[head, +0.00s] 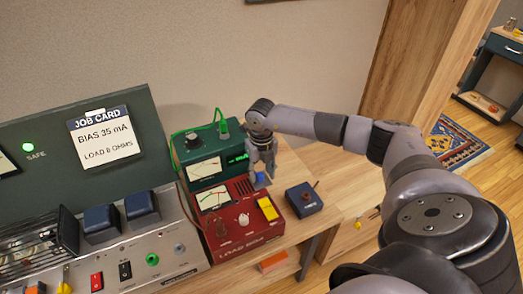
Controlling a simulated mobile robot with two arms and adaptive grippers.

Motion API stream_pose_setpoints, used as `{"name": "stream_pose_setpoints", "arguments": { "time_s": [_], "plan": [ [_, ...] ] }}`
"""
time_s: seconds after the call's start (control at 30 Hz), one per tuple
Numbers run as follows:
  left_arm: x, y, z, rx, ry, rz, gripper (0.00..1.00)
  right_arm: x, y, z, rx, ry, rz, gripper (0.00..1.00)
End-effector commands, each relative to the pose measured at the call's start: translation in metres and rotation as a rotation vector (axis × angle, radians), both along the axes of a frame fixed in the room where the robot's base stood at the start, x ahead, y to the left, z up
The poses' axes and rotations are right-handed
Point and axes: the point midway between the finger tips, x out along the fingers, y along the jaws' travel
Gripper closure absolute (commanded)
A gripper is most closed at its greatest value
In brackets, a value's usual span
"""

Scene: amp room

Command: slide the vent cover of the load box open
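The red load box (243,233) stands on the wooden bench, with a meter (214,198), a white knob (243,219) and a yellow rectangular piece (267,208) on its top. Dark vent slots (243,187) show at its back right. My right gripper (262,179) points down over the back right corner of the box. A small blue part (260,177) shows between or just behind its fingers. I cannot tell whether the fingers touch it, and they partly hide the vent area. My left gripper is not in view.
A green meter unit (203,160) with a green cable stands behind the load box. A small dark blue box (304,199) with a toggle is to its right. An amplifier chassis (125,243) fills the left, below a job card (104,137). Bare bench (345,180) lies at right.

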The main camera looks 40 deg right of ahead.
Motion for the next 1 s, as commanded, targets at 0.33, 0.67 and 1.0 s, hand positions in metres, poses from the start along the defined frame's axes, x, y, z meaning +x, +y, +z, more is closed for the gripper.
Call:
{"name": "stream_pose_setpoints", "arguments": {
  "time_s": [0.33,0.67,1.0],
  "plan": [
    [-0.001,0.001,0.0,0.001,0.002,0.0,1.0,0.001,0.0,0.02,0.0,-0.003,0.001,0.62],
    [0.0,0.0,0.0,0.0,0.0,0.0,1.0,0.001,0.0,0.089,0.0,-0.003,0.001,0.62],
    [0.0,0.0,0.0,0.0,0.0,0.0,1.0,0.0,0.0,0.12,0.0,0.0,0.0,0.62]
  ]
}}
